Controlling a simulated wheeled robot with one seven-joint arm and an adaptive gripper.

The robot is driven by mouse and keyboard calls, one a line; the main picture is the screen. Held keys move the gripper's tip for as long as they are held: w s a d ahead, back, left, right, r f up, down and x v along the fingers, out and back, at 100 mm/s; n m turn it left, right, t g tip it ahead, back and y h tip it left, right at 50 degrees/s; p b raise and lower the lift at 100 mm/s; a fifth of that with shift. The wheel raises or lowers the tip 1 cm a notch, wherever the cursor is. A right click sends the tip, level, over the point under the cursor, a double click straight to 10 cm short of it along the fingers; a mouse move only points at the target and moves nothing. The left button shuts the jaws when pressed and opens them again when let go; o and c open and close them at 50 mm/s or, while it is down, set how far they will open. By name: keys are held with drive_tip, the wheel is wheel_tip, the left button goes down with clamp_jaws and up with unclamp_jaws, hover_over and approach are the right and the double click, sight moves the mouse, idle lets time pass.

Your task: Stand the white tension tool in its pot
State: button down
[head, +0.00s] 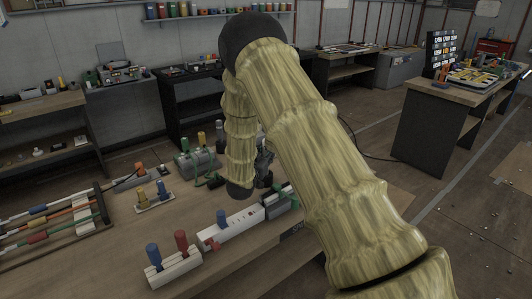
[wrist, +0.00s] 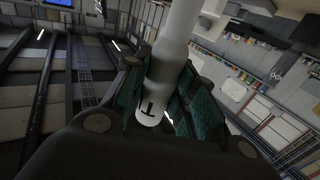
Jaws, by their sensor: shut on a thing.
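My gripper (wrist: 160,92) is shut on the white tension tool (wrist: 170,58) in the wrist view. The tool is a white cylinder with a dark T mark near its lower end, held between the green-faced finger pads. It runs up past the top edge of that view. In the head view my gripper (head: 264,166) is a small dark shape above the workbench, partly hidden behind my arm. I cannot make out the tool in the head view. I cannot tell which thing is its pot; my arm covers part of the bench.
Bare bench lies at the front. Another bench (head: 445,92) stands at the right across open floor.

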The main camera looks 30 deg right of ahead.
drive_tip(key=shift+f+b, duration=1.15)
drive_tip(key=shift+f, duration=0.7)
drive_tip(key=c, duration=1.1)
unclamp_jaws()
drive_tip(key=shift+r, duration=0.15)
wheel_tip(320, 180, up, 10)
drive_tip(key=shift+f, duration=0.15)
